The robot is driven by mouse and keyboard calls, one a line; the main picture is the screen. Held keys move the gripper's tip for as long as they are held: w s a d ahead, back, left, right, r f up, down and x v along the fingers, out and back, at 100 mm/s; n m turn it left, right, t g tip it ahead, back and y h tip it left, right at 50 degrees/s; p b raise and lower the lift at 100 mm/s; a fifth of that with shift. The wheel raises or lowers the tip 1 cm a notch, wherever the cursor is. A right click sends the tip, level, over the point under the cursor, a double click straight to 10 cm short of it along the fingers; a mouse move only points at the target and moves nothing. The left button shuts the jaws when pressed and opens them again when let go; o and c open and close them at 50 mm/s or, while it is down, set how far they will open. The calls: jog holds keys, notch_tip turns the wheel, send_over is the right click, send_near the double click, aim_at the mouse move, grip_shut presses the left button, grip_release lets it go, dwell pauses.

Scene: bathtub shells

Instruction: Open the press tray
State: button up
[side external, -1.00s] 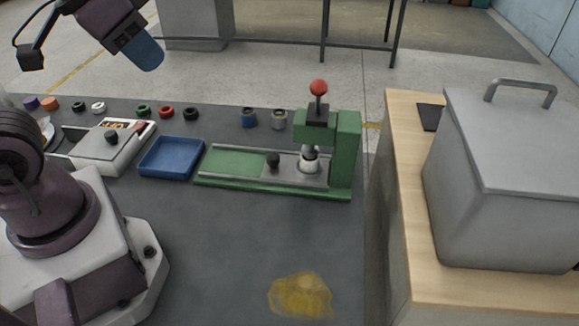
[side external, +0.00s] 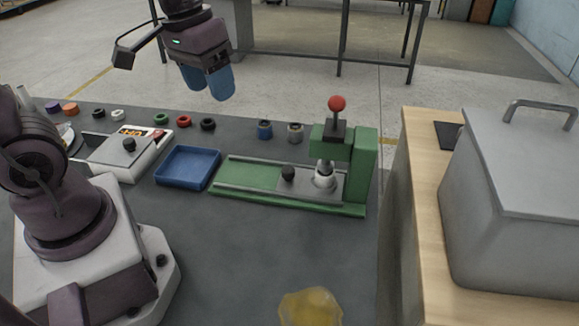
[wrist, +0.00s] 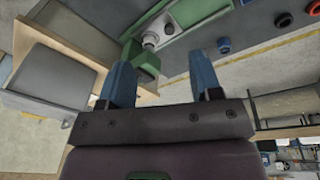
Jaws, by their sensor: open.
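The green press (side external: 364,165) stands on the dark table, with a red ball (side external: 337,103) on top of its lever. Its grey sliding tray (side external: 312,184) has a black knob (side external: 288,173) and sits under the press head at the right end of the green base. My gripper (side external: 208,86) is open and empty, high above the table's far edge, up and left of the press. In the wrist view my two blue fingers (wrist: 164,84) are apart, with the press (wrist: 145,62) beyond them.
A blue tray (side external: 187,167) and a white box with a black knob (side external: 127,150) lie left of the press. Several coloured rings line the far edge. A wooden bench with a grey lidded bin (side external: 515,200) stands right.

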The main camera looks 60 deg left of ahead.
jog(key=w+a+f+n+g+h, duration=0.2)
jog(key=w+a+f+n, duration=0.25)
jog(key=w+f, duration=0.2)
jog(key=n+h, duration=0.2)
jog(key=n, duration=0.9)
send_near(288, 169)
jog(key=shift+m, duration=0.25)
jog(key=x, duration=0.9)
jog(key=shift+d+f, duration=0.1)
